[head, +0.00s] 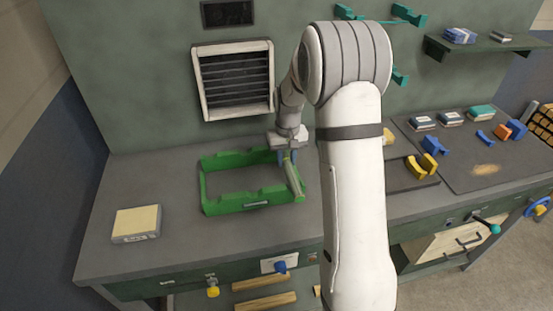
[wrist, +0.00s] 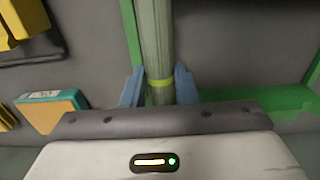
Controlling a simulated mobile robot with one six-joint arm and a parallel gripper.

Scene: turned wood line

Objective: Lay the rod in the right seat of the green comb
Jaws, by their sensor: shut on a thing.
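The green comb (head: 225,206) is a notched, open rectangular frame on the grey bench. The rod (head: 294,181) is a grey-green bar running front to back at the comb's right end, its near end over or at the front rail. I cannot tell whether it rests in the right seat or is just above it. My gripper (head: 287,157) is at the rod's far part, by the back rail. In the wrist view the blue fingers are shut on the rod (wrist: 154,40), at its yellow-green band. Green comb parts (wrist: 270,103) show on both sides of the rod.
A cream-topped box (head: 137,222) lies left of the comb. Yellow blocks (head: 421,165) stand on a dark tray to the right, partly behind my arm. A louvred vent (head: 234,79) is on the wall behind. Bench between box and comb is clear.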

